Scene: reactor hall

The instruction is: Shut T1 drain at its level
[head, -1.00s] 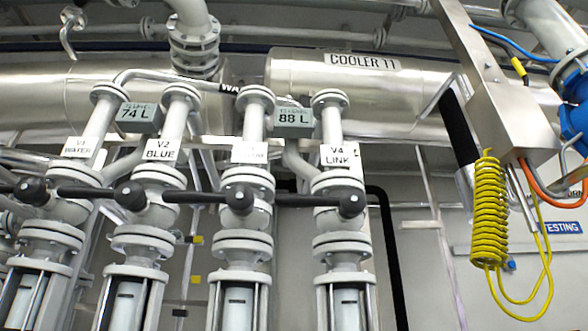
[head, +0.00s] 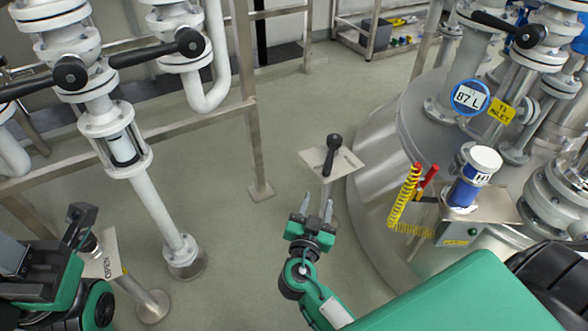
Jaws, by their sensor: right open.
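A black lever with a ball end (head: 330,155) stands over a pale plate (head: 347,162) beside the large steel tank (head: 375,165). I cannot read the plate's lettering, so I cannot confirm this is the T1 drain. A round blue-rimmed gauge (head: 470,97) on the tank reads 87 L, and its small upper label looks like T1. My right gripper (head: 318,206) is open and empty, its two fingers pointing toward the lever, apart from it. My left gripper (head: 82,216) is at the lower left by a plate marked OPEN (head: 106,266); its jaws are unclear.
A yellow T1 INLET tag (head: 501,111) is beside the gauge. A blue-and-white canister (head: 470,185) and a coiled yellow hose (head: 405,197) are at the tank's right side. White valve pipes (head: 158,205) and a steel frame post (head: 248,110) stand at left. Grey floor (head: 235,235) between is clear.

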